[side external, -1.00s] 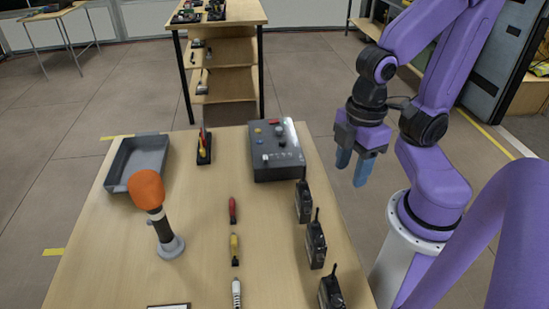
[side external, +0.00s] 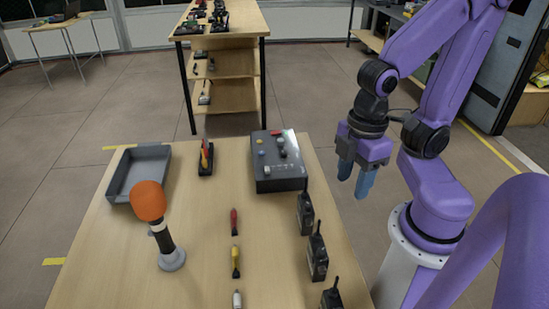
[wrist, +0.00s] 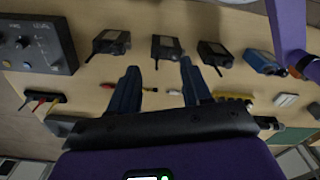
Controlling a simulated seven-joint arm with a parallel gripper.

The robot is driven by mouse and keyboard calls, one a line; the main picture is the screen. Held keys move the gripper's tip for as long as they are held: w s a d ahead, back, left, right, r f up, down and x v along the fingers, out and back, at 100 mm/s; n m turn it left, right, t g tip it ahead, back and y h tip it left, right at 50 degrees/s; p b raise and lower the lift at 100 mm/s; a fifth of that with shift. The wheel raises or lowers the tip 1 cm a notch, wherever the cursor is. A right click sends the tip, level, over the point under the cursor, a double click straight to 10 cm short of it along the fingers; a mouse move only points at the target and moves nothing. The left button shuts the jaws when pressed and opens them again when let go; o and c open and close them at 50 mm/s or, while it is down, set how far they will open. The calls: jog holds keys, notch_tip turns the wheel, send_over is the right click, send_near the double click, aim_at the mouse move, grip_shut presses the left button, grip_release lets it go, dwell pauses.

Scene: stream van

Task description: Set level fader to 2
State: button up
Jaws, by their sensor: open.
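The dark grey control box (side external: 277,178) stands at the far right of the table in the side view, with several coloured controls on top. In the wrist view its panel (wrist: 58,52) is at the upper left, with a "LEVEL" label and a dark round knob (wrist: 24,42). The level fader's handle and setting cannot be made out. My gripper (side external: 355,177) is open and empty, in the air right of the box and beyond the table's right edge. Its two blue fingers also show apart in the wrist view (wrist: 158,72); nothing is between them.
Several black radios (side external: 317,262) with antennas line the table's right side. An orange-topped microphone (side external: 149,201) and a grey tray (side external: 113,184) stand at left. A tool holder (side external: 205,165) is left of the box. Small tools, including a red one (side external: 234,222), lie mid-table.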

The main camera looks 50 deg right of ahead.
jog(key=shift+c, duration=0.7)
jog(key=m, duration=2.2)
send_over(267, 168)
notch_tip(267, 168, down, 18)
grip_shut()
